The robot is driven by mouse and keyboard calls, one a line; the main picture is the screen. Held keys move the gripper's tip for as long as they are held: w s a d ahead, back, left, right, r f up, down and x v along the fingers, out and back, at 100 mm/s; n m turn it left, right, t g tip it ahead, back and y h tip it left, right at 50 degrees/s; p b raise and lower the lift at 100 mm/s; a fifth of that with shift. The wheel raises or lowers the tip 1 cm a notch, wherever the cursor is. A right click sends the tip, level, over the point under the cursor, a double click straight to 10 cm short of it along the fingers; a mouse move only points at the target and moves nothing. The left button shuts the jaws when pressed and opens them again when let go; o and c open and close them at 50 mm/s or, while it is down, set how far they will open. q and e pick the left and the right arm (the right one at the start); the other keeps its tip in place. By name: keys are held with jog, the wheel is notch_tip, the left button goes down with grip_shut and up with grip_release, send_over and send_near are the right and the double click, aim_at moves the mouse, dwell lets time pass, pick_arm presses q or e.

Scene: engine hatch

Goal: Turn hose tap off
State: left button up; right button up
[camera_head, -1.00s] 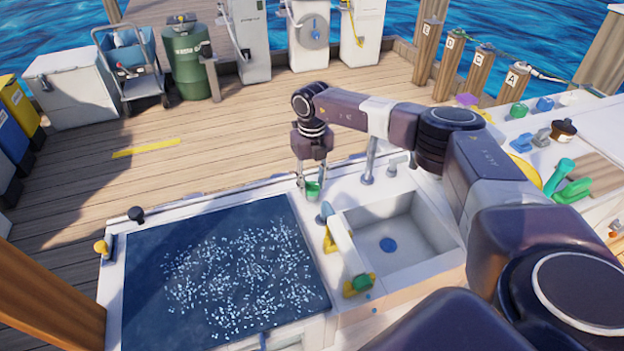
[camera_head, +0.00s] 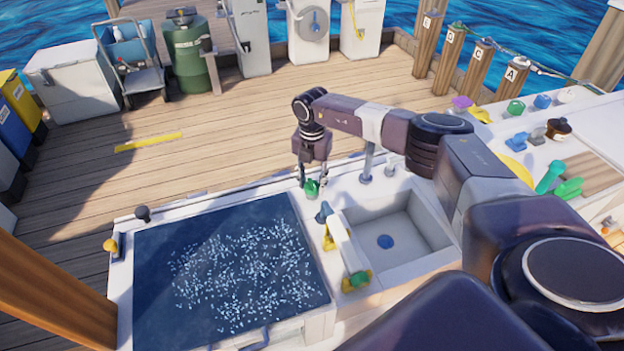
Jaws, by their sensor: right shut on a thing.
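A small green tap handle (camera_head: 311,188) stands on the white counter's back edge, between the dark speckled panel and the sink. My right gripper (camera_head: 313,182) reaches down over it from above, its fingers shut on it. The fingers partly cover the handle. My right arm comes in from the right, above the sink. My left gripper is not in view.
The sink (camera_head: 405,232) with a blue drain lies right of the handle. A white and yellow piece with a green end (camera_head: 356,280) lies at the sink's left edge. The dark speckled panel (camera_head: 160,305) fills the left counter. Green, blue and yellow items (camera_head: 550,176) lie at the right.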

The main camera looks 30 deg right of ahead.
aim_at(312, 182)
jog(key=shift+w+d+r+m, duration=0.1)
jog(key=shift+w+r+m, duration=0.05)
jog(key=shift+m, duration=0.35)
jog(key=o, duration=1.2)
jog(key=shift+c, duration=0.2)
notch_tip(312, 182, up, 12)
